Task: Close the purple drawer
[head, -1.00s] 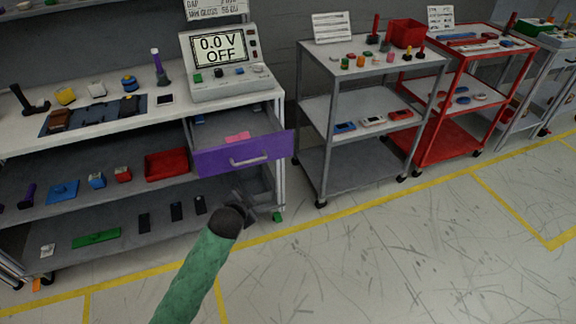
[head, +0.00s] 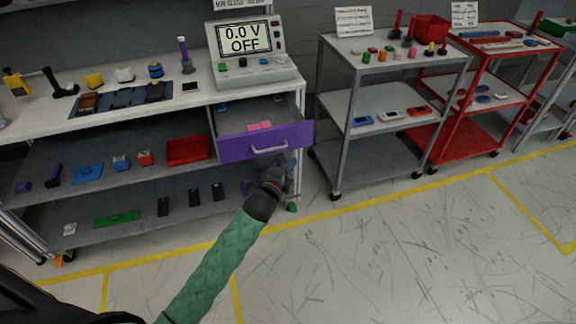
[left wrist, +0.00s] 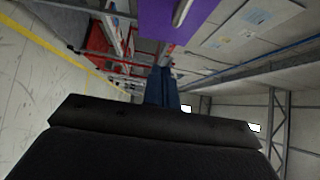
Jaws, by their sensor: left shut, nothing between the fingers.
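The purple drawer (head: 238,149) stands pulled out under the right end of the white workbench, with a silver handle (head: 269,147) on its front and a pink item (head: 260,126) inside. In the left wrist view the purple front (left wrist: 165,20) shows at the top with part of the handle. My left gripper (head: 288,163) is just below the drawer front, near the handle's right side; it is partly hard to make out. Its fingers (left wrist: 162,85) are shut and empty in the left wrist view, pointing toward the drawer. I see no contact with the drawer. My right gripper is not in view.
The workbench (head: 60,118) holds a meter (head: 250,55) and several small parts, with a red tray (head: 188,150) on the shelf below. A grey cart (head: 345,95) stands right of the drawer, a red cart (head: 455,120) beyond it. Floor in front is clear.

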